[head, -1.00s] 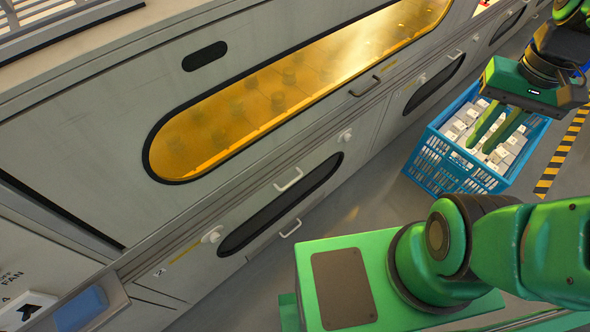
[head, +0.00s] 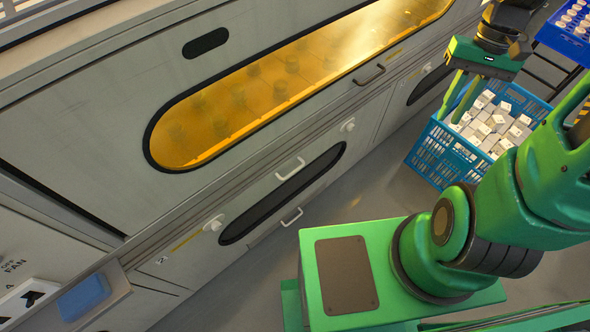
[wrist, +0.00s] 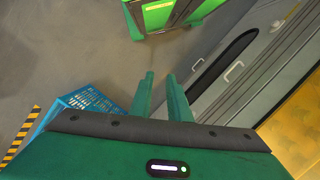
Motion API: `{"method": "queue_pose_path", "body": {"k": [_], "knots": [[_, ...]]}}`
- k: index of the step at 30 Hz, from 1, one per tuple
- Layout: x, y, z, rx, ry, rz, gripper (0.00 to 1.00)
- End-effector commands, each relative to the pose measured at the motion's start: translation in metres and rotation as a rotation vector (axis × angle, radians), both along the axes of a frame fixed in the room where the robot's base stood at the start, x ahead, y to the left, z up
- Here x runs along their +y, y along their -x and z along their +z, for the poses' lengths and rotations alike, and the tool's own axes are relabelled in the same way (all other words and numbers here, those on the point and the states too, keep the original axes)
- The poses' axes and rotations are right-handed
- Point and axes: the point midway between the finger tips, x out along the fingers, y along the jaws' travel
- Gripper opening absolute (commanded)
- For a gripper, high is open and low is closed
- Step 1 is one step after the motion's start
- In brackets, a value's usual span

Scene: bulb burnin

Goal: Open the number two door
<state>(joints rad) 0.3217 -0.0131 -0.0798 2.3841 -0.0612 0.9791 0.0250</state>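The door marked 2 (head: 185,262) is a grey lower panel of the machine with a long dark window (head: 282,198). One pale bar handle (head: 290,169) is above the window and another (head: 291,217) is below it. A white knob (head: 214,223) sits at its left and another (head: 347,125) at its right. The door looks shut. My gripper (head: 452,114) is to the right of it, above the blue crate's left side. It is open and empty. In the wrist view, my gripper (wrist: 159,76) shows its fingers apart, with the handles (wrist: 234,72) beyond them to the right.
A blue crate (head: 432,160) of small white boxes stands on the floor at right. A large upper door with an amber window (head: 250,92) has a dark handle (head: 369,75). Floor between crate and machine is clear. A blue tray (head: 560,38) is at top right.

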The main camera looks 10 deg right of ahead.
Motion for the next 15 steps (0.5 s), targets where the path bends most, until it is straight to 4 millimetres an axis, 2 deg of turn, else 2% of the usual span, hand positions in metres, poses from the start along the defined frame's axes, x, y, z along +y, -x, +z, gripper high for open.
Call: {"method": "queue_pose_path", "body": {"k": [6,15], "knots": [[0.014,-0.041,-0.053,0.072,-0.112,0.059,0.16],[0.046,-0.081,-0.134,0.139,-0.312,0.115,0.16]]}}
